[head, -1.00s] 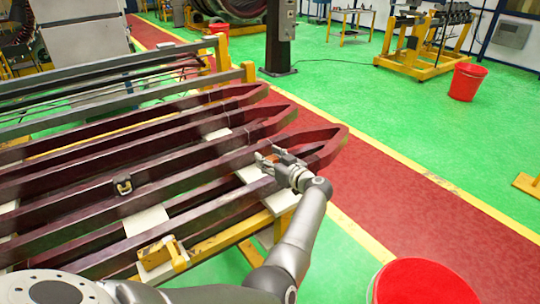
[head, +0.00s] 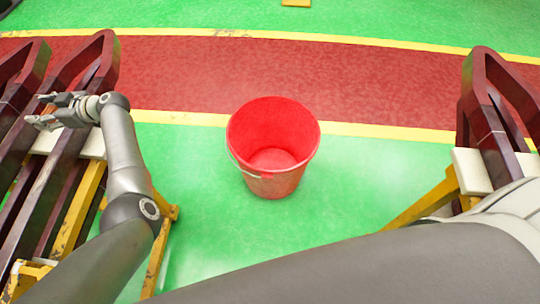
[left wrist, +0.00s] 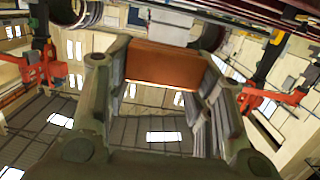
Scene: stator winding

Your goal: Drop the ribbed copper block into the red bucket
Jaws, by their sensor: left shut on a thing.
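The ribbed copper block (left wrist: 168,66) shows in the left wrist view as an orange-brown piece between the two fingers of my left gripper (left wrist: 165,90), which is shut on it. In the head view my left gripper (head: 38,110) is at the far left, over the dark red coils and well to the left of the bucket. I cannot make out the block clearly there. The red bucket (head: 240,150) stands upright on the green floor in the middle of the head view. Its inside looks empty. My right gripper is not in view.
Dark red coils (head: 104,68) on a yellow frame (head: 82,205) lie at left. More coils (head: 482,92) on a yellow stand (head: 425,198) are at right. A red floor lane (head: 350,85) edged in yellow runs behind the bucket. Green floor around the bucket is clear.

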